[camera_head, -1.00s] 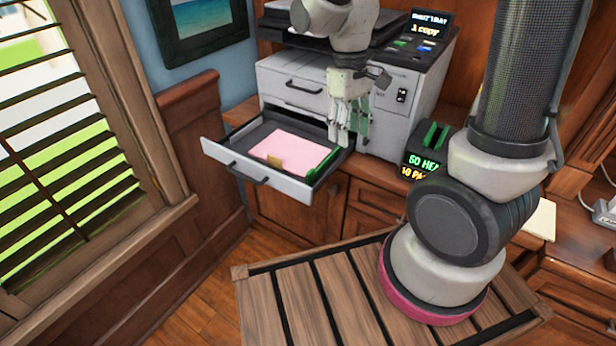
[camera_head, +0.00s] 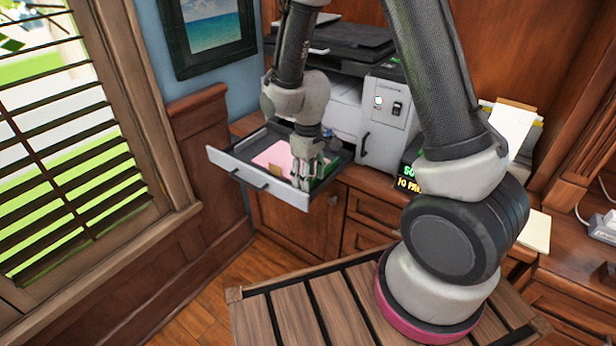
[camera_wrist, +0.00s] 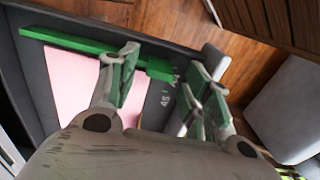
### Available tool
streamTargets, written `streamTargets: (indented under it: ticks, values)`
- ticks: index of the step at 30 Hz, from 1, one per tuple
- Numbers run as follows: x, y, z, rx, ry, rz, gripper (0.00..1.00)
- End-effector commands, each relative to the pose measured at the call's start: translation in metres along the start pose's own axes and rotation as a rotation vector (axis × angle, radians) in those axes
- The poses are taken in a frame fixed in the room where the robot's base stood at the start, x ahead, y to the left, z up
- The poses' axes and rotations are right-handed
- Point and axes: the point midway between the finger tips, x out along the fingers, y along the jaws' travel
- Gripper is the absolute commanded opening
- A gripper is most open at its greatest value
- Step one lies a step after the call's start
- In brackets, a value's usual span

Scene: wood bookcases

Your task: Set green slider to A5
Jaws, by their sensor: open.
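The green slider (camera_wrist: 90,48) is a long green bar lying along one side inside the open paper drawer. Part of it also shows beside my gripper in the head view (camera_head: 324,176). A pink paper stack (camera_wrist: 72,88) lies against it. My gripper (camera_wrist: 165,80) is open, with its fingers down at the drawer and spread near the slider's right end in the wrist view. One finger overlaps the slider in that view; I cannot tell whether it touches. White size marks, including what looks like A5, show on the dark drawer floor (camera_wrist: 162,108) between the fingers.
The drawer (camera_head: 262,183) sticks out from the grey printer (camera_head: 382,125). A slatted wooden surface (camera_head: 300,310) lies in front, and a window with blinds is at left.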

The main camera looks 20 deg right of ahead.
Motion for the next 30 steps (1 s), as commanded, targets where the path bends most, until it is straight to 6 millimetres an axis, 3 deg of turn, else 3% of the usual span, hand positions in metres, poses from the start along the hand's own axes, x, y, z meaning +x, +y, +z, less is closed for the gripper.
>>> streamTargets:
  ticks: [10, 18, 27, 30]
  values:
    - [0.005, 0.000, 0.000, 0.000, 0.000, 0.000, 0.47]
    - [0.005, 0.000, 0.000, 0.000, 0.000, 0.000, 0.00]
    - [0.005, 0.000, -0.001, 0.000, 0.000, 0.000, 0.00]
    - [0.005, 0.000, -0.014, -0.001, 0.002, 0.001, 0.00]
